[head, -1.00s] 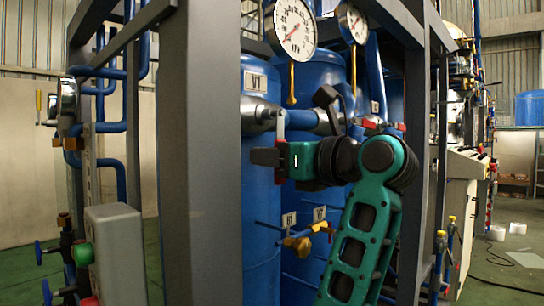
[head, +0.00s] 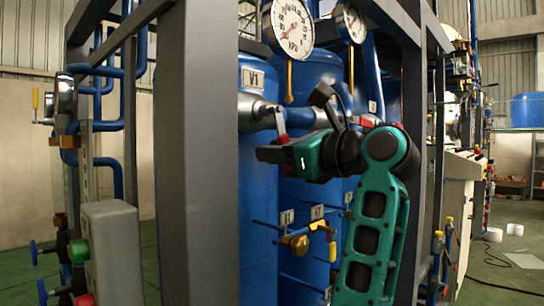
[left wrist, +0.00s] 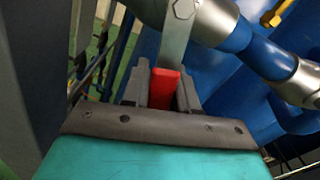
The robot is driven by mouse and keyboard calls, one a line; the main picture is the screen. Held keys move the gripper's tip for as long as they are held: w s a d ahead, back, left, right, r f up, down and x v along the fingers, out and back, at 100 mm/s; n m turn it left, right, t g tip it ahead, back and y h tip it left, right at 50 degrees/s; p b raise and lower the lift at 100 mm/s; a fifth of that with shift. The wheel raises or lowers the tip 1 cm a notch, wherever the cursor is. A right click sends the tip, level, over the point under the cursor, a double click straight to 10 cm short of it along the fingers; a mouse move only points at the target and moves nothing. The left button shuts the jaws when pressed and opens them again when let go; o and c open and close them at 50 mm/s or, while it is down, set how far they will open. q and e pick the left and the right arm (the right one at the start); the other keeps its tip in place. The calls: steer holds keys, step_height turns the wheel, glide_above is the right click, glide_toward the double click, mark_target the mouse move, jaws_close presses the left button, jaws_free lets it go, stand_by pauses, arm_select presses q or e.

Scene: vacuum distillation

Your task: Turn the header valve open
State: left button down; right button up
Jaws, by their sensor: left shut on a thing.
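The header valve is a silver fitting (head: 258,112) on the blue and silver pipe at the front of the blue tanks. Its short lever hangs down and ends in a red grip (head: 281,124). In the left wrist view the red grip (left wrist: 164,88) sits between the two grey fingers of my left gripper (left wrist: 163,94). The metal lever arm (left wrist: 178,35) runs up from it to a bolt on the silver pipe. My left gripper (head: 281,149), green and black, is shut on the lever. Its fingertips are partly hidden in the head view. My right gripper is not in view.
A grey frame post (head: 195,160) stands close to the left of the valve. Two pressure gauges (head: 292,27) hang above. Small yellow valves (head: 298,243) sit below. A grey box (head: 112,250) with a green button stands at the lower left.

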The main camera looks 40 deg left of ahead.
arm_select(q)
steer(key=shift+w+d+r+n, duration=0.1)
steer(key=shift+w+r+n, duration=0.15)
steer(key=shift+w+n, duration=0.5)
steer(key=shift+w+r+n, duration=0.25)
steer(key=shift+w+n, duration=0.05)
steer(key=shift+n, duration=0.85)
steer(key=c, duration=1)
jaws_free()
steer(key=shift+o, duration=0.2)
steer(key=s+d, duration=0.1)
steer(key=d, duration=1.2)
